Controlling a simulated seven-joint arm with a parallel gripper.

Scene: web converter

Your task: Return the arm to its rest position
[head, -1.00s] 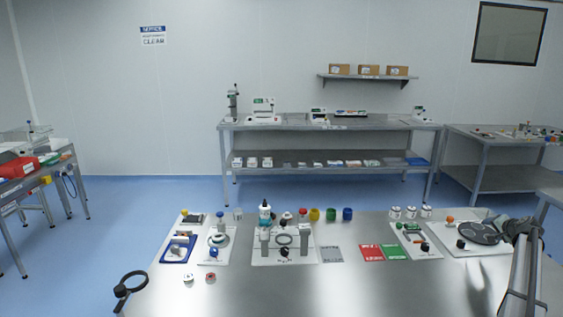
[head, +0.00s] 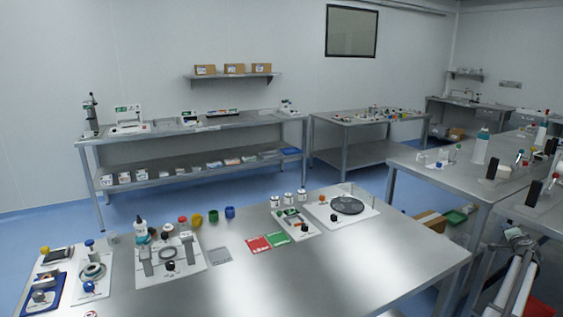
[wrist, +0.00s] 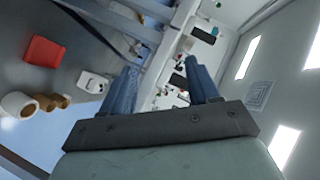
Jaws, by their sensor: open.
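My gripper (wrist: 160,68) shows in the wrist view with its two blue-grey fingers apart and nothing between them. The wrist camera looks out over the room at a tilt, away from the near bench top. In the head view my arm (head: 515,270) is at the lower right, beyond the right edge of the near steel bench (head: 330,265). I cannot make out the fingers there.
On the near bench stand a white station with two grey posts (head: 170,255), a red card (head: 258,244), a green card (head: 278,240) and a board with a dark disc (head: 347,206). Another bench (head: 430,165) stands to the right. The near bench's front middle is clear.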

